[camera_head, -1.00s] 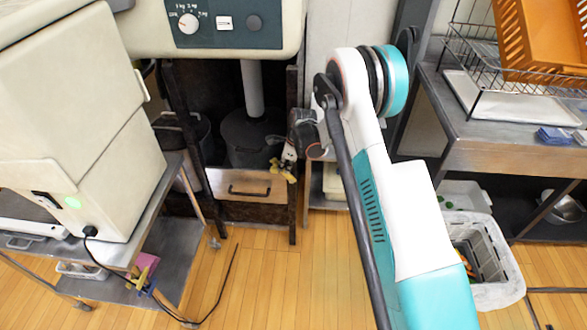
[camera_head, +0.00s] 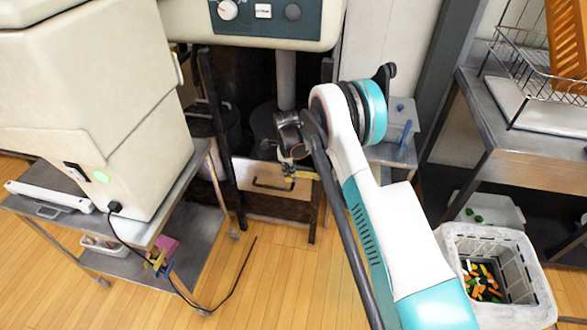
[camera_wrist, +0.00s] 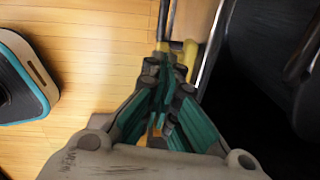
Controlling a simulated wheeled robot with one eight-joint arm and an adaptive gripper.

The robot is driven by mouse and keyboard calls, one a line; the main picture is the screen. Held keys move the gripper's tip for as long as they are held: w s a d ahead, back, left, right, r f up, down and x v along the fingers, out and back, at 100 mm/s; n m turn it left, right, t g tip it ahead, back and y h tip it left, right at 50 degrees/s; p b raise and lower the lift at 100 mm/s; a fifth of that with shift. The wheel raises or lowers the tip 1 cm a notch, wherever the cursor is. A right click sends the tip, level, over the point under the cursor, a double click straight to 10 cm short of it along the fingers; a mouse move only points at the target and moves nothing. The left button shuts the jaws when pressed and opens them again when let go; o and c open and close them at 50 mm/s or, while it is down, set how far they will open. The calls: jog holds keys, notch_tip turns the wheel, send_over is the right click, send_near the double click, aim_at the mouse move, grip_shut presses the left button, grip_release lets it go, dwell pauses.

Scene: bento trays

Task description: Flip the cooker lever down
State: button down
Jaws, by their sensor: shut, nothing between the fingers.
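A large cream cooker-like machine (camera_head: 95,85) stands at the left in the head view. A small dark fitting (camera_head: 74,171) and a round green light (camera_head: 101,177) are low on its front. I cannot tell whether the dark fitting is the lever. My gripper (camera_wrist: 163,64) is shut and empty in the wrist view, its teal fingers together, pointing past a dark edge. In the head view it hangs at the middle, right of the cream machine and well apart from it. Its fingertips are too small to make out there. Something yellow (camera_wrist: 190,55) shows by the fingertips.
A metal trolley (camera_head: 195,235) carries the cream machine, and a black cable hangs from it. A grey crate (camera_head: 525,270) stands at the right.

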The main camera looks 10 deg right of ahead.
jog(key=shift+w+a+f, duration=0.1)
jog(key=shift+a+f, duration=0.2)
jog(key=shift+f, duration=0.35)
